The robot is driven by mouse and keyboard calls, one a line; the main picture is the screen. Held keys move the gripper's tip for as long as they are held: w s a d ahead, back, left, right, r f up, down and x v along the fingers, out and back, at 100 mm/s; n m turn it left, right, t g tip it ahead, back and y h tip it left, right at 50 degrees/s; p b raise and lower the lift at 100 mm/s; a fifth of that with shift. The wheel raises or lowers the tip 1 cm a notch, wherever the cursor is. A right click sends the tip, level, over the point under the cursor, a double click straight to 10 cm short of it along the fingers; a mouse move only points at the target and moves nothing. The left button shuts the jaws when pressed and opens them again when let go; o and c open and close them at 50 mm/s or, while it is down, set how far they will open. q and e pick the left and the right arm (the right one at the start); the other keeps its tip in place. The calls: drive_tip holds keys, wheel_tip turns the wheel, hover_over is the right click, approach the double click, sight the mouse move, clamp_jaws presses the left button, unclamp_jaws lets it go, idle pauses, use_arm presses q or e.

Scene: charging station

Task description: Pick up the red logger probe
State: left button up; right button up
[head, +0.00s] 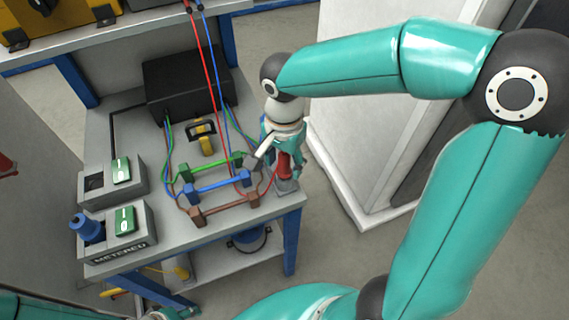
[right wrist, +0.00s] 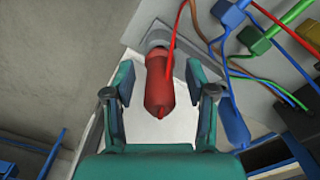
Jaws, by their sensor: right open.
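The red logger probe (right wrist: 158,82) stands in a grey holder (right wrist: 151,38) in the right wrist view, with a red cable at it. In the head view, the probe (head: 283,166) shows partly behind my right gripper (head: 281,150) at the bench's right front corner. My right gripper is open, with one finger on each side of the probe and visible gaps between. My left arm (head: 40,306) enters at the lower left of the head view; its gripper is at most a cut-off part at the bottom edge, its jaws unclear.
Green (head: 211,167), blue (head: 217,181) and brown (head: 226,208) bars with cables lie left of the probe. A black box (head: 187,84) stands behind. Two grey units with green switches, one marked METERED (head: 118,243), stand left. A white cabinet (head: 365,130) stands to the right.

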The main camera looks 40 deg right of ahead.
drive_tip(key=shift+f, duration=0.4)
drive_tip(key=shift+c, duration=0.4)
clamp_jaws()
drive_tip(key=shift+r, duration=0.1)
